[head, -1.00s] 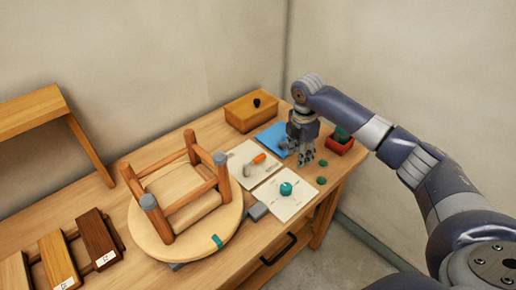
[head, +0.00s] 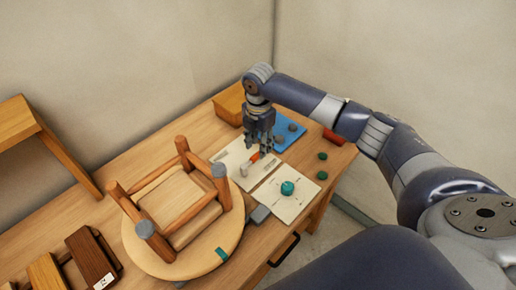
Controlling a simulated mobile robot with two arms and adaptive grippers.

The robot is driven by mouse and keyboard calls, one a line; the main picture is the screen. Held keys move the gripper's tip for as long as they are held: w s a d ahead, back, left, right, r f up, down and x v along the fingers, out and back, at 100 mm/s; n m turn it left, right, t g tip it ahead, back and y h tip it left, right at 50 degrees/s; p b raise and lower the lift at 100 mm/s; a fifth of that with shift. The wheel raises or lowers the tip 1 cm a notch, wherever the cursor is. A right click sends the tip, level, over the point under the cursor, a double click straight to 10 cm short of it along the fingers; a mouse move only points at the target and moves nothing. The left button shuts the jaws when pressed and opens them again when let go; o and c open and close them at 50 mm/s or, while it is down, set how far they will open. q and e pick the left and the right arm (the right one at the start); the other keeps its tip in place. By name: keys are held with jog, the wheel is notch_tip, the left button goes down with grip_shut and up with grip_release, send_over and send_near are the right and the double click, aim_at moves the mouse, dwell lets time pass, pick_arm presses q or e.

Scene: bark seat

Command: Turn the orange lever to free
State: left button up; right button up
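The orange lever (head: 255,158) lies on a pale cream plate (head: 234,166) on the bench, with a light grey peg-like part (head: 244,171) at its near left end. My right gripper (head: 262,151) points down right at the lever's far end, partly covering it. Its fingers look apart, but whether they touch the lever is too small to tell. My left gripper is not in view.
A second pale plate with a teal knob (head: 288,188) is close by in front. An upturned wooden stool (head: 180,205) stands to the left. A blue mat (head: 291,129), a wooden box (head: 228,104) and a red bin (head: 334,137) are behind. Green discs (head: 322,156) lie right.

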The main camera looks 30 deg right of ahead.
aim_at(257, 154)
jog(key=f, duration=0.3)
jog(key=shift+w, duration=0.25)
jog(key=shift+f+p, duration=0.3)
jog(key=shift+f, duration=0.35)
grip_shut()
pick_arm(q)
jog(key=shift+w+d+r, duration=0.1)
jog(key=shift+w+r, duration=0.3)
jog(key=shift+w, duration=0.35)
